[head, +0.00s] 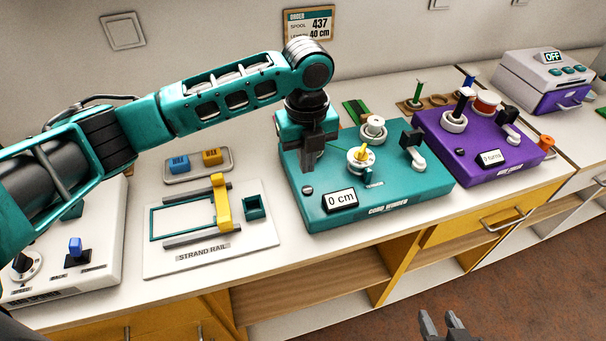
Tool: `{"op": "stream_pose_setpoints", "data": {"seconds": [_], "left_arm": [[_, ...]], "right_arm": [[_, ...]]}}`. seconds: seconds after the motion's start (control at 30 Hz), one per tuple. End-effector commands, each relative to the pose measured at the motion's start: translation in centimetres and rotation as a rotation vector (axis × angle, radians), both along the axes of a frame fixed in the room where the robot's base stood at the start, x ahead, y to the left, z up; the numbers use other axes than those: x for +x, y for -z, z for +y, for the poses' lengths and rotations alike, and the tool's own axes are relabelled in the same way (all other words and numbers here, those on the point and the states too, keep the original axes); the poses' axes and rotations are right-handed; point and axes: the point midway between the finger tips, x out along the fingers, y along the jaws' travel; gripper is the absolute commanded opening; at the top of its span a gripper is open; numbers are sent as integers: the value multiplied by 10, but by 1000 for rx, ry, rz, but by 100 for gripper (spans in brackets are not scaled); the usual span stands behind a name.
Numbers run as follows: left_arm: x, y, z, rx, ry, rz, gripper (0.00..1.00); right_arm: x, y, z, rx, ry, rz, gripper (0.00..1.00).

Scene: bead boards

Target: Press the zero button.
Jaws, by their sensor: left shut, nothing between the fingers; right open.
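The teal cord winder (400,200) stands on the counter, its display (341,198) reading "0 cm". A small round grey button (307,190) sits on its front left, left of the display; any label on it is too small to read. My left gripper (309,168) is shut and empty, pointing down over the winder's left part. Its fingertips appear just behind and above the button; I cannot tell whether they touch the winder. My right gripper (443,322) is open and empty at the bottom edge, in front of the counter.
The strand rail board (160,262) lies left, below my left arm. An order card (308,23) hangs behind.

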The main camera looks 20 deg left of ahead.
Motion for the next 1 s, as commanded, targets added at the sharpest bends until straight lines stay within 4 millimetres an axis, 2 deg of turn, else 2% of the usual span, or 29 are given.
{"op": "stream_pose_setpoints", "data": {"seconds": [0.03, 0.1, 0.33, 0.5, 1.0], "left_arm": [[1, -14, -1, -2, 2, -5, 0], [1, -30, -1, -2, 2, -6, 0], [1, -64, -1, -3, 1, -4, 0], [1, -73, 0, -3, 1, -3, 0], [1, -73, 0, -2, 1, -4, 0]], "right_arm": [[-1, 1, 0, -1, 0, 3, 43], [-1, 1, 0, -1, 0, 4, 43], [-1, 1, -1, -3, 1, 3, 43], [-1, 1, -1, -3, 1, 3, 43], [1, -1, -2, -4, 1, -2, 43]]}}
